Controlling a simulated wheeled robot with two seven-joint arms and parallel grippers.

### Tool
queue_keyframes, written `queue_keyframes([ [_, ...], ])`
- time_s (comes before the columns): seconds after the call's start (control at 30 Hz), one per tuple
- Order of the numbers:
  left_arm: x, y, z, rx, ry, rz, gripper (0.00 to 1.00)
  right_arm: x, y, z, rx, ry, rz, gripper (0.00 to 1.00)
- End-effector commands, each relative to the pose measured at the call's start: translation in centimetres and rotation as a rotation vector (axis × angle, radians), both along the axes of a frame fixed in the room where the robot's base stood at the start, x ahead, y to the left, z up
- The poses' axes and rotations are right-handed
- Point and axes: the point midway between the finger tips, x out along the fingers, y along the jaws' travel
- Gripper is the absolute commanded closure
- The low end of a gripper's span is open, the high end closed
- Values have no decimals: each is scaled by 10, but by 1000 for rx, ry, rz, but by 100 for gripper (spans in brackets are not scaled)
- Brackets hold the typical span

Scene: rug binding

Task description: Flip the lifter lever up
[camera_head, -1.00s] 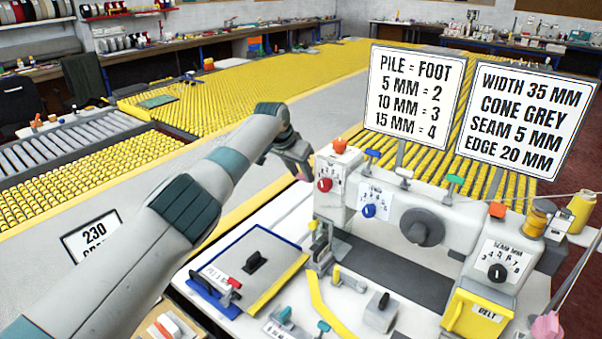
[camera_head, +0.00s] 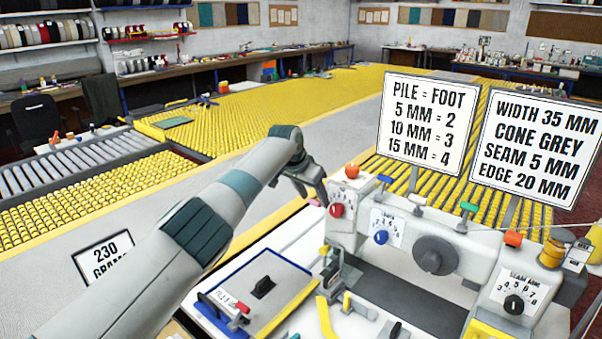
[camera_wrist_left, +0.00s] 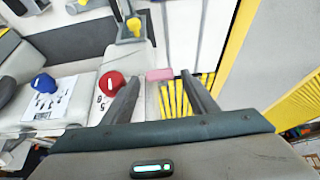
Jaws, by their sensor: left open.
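The white sewing machine (camera_head: 405,245) stands on the right, with a red dial (camera_head: 337,210) and a blue dial (camera_head: 381,237) on its front. My left gripper (camera_head: 314,197) is open just left of the machine's top left end. In the left wrist view, a small pink piece (camera_wrist_left: 158,74) shows between the two open fingers, beside the red dial (camera_wrist_left: 110,82). It may be the lifter lever's end; I cannot tell whether a finger touches it. A yellow-tipped part (camera_wrist_left: 134,25) lies farther up in that view. My right gripper is not in view.
Two signs (camera_head: 427,123) stand behind the machine. An orange knob (camera_head: 352,171) and blue and green levers (camera_head: 469,207) stick up from its top. Yellow roller beds (camera_head: 245,100) stretch behind my left arm.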

Motion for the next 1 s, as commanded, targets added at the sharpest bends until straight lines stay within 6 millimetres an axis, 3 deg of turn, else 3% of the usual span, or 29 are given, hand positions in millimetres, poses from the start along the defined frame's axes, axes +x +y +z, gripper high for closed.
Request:
queue_keyframes([
  [0.37, -10, 9, 22, 0, -4, 0, 47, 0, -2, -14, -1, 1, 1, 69],
  [1.0, -57, 42, 124, 2, -2, 1, 47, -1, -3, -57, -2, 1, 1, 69],
])
